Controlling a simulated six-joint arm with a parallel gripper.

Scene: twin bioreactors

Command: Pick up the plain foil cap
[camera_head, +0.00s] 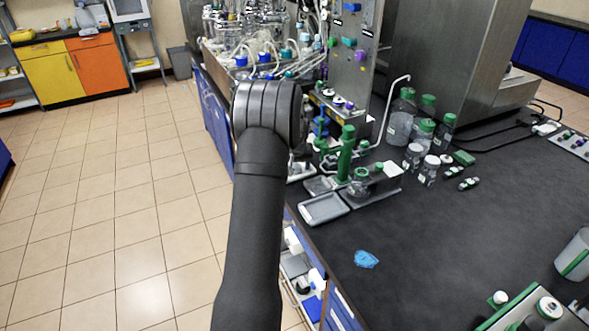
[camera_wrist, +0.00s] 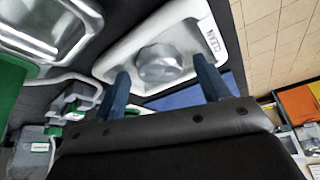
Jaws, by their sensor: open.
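In the wrist view a round silvery foil cap (camera_wrist: 158,65) sits on a white tray (camera_wrist: 112,62) with the word CLEAN on its right end. My gripper (camera_wrist: 161,68) is open. Its two dark blue fingers stand apart, one to the left and one to the right of the cap in the picture. The fingers do not appear to be closed on the cap; I cannot tell how far above it the tips are. In the head view my arm hides the gripper, and I do not make out the cap there.
A blue crumpled piece (camera_head: 366,259) lies on clear bench.

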